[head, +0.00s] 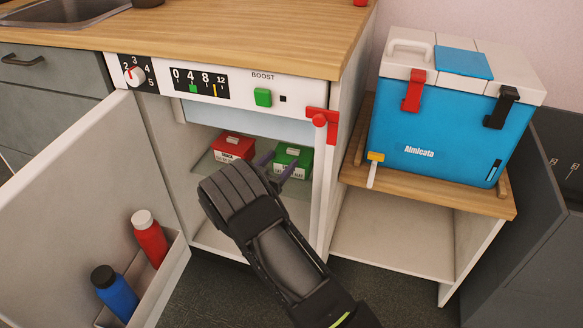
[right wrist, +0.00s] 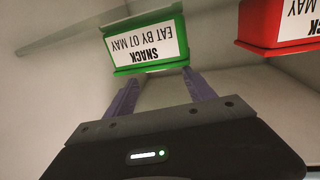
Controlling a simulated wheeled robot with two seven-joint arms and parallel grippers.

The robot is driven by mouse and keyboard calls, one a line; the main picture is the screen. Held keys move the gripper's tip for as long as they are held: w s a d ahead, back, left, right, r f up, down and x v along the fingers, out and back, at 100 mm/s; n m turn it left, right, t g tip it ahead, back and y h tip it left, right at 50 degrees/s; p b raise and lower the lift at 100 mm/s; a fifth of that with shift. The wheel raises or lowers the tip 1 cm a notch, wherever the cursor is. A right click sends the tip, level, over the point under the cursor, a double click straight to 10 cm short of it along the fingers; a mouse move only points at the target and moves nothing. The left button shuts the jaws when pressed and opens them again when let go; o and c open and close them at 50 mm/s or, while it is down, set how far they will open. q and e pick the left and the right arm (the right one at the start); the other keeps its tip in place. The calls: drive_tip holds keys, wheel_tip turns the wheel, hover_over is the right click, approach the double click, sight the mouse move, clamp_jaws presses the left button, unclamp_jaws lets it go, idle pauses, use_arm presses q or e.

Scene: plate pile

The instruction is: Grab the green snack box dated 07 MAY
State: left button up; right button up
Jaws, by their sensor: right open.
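The green snack box (head: 292,160) sits on the shelf inside the open fridge compartment, at the right. In the right wrist view the green box (right wrist: 147,45) shows upside down, and its white label reads SNACK, EAT BY 07 MAY. My right gripper (head: 276,166) reaches into the compartment with its purple fingers apart, at the front of the green box. In the right wrist view the open fingers (right wrist: 161,74) point at the box's label side, with nothing held. Whether they touch the box I cannot tell. My left gripper is out of view.
A red snack box (head: 233,147) stands left of the green one on the shelf. The fridge door (head: 85,185) is open to the left, with a red bottle (head: 149,238) and a blue bottle (head: 115,292) in its rack. A blue cooler (head: 440,130) stands at the right.

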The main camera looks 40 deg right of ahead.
sight(291, 153)
drive_tip(key=shift+w+d, duration=0.25)
drive_tip(key=shift+d, duration=0.25)
drive_tip(key=shift+w+d+f+b, duration=0.1)
drive_tip(key=shift+d+f+b, duration=0.05)
drive_tip(key=shift+d+b, duration=0.2)
drive_tip(key=b+x, duration=0.1)
drive_tip(key=x, duration=0.2)
drive_tip(key=shift+d+f+b, duration=0.2)
drive_tip(key=shift+d+b, duration=0.05)
drive_tip(key=shift+b, duration=0.15)
drive_tip(key=shift+w+d+r, duration=0.1)
drive_tip(key=shift+w+d, duration=0.05)
drive_tip(key=shift+d, duration=0.3)
drive_tip(key=shift+c, duration=0.2)
clamp_jaws()
idle(0.5)
